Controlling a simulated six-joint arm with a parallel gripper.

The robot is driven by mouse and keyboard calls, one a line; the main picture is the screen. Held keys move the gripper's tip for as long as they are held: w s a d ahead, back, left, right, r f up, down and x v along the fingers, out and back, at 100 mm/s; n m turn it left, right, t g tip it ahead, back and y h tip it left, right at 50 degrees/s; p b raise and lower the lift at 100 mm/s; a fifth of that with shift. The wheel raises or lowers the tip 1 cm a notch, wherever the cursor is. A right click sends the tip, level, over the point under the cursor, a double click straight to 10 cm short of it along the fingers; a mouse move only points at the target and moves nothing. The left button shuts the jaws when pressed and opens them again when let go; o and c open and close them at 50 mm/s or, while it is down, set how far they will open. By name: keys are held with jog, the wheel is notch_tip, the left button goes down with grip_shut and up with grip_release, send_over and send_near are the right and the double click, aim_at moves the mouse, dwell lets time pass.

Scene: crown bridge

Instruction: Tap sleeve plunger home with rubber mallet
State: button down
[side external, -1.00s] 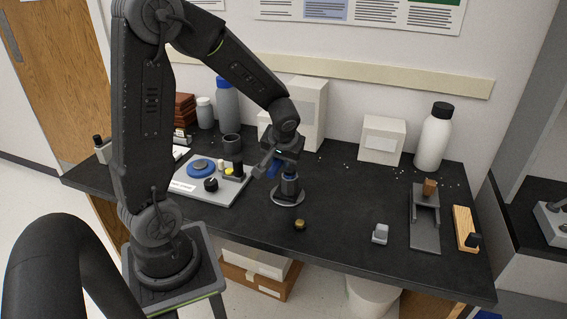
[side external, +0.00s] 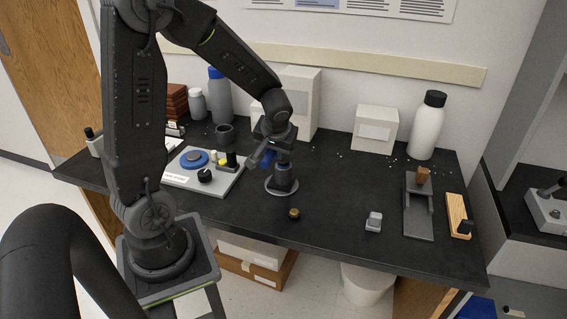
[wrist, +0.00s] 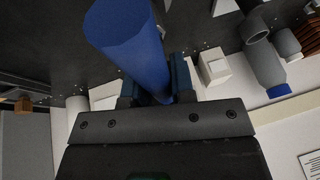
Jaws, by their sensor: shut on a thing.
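My gripper (side external: 270,157) is shut on a blue cylinder, seen large between the two fingers in the wrist view (wrist: 135,45). I take it to be part of the rubber mallet, but I cannot tell which part. In the side view, a small blue piece (side external: 267,160) shows at my gripper. Just below it, a dark upright sleeve (side external: 283,181) with a blue band stands on a round light-rimmed base (side external: 270,190). My gripper overlaps its top, so I cannot tell whether they touch. The plunger is not clearly distinguishable.
A grey board (side external: 217,185) with a blue disc and knobs lies left. A small brass piece (side external: 294,214) and a grey block (side external: 374,221) are in front. A grey stand (side external: 418,215) and wooden block (side external: 459,213) are right. White boxes and bottles line the back.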

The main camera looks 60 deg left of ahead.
dwell(0.4)
jog(key=shift+w+f, duration=0.1)
jog(key=shift+f, duration=0.1)
dwell(0.7)
dwell(0.4)
jog(key=shift+f, duration=0.2)
dwell(0.8)
